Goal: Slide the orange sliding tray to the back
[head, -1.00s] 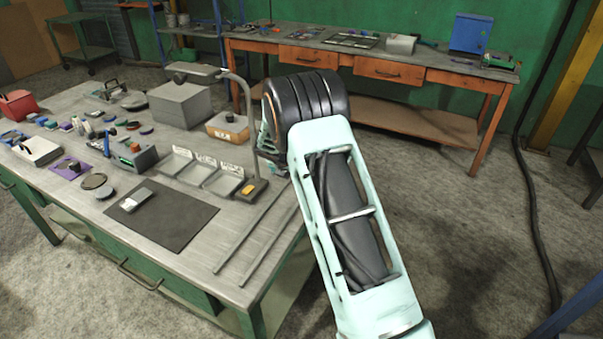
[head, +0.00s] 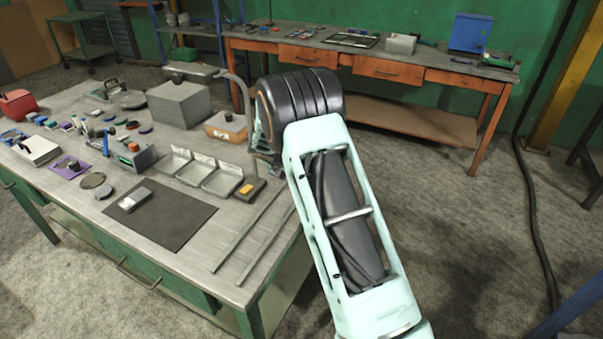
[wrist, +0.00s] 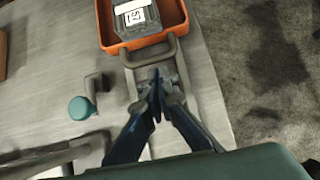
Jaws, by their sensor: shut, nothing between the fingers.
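The orange sliding tray (head: 226,135) is on the right part of the workbench, beside a large grey block. In the wrist view the tray (wrist: 103,22) is at the top, with a grey labelled box (wrist: 137,17) inside. A grey handle (wrist: 168,53) is on its near side. My gripper (wrist: 157,76) is shut and empty, with its fingertips just on the near side of the handle. I cannot tell whether they touch it. In the head view my black wrist hides most of the gripper.
A teal knob (wrist: 81,108) stands left of my gripper. A curved grey boom post (head: 247,105) rises close to my wrist in the head view. Grey bins (head: 222,181) and a dark mat (head: 160,216) lie nearer. The right table edge drops to the floor.

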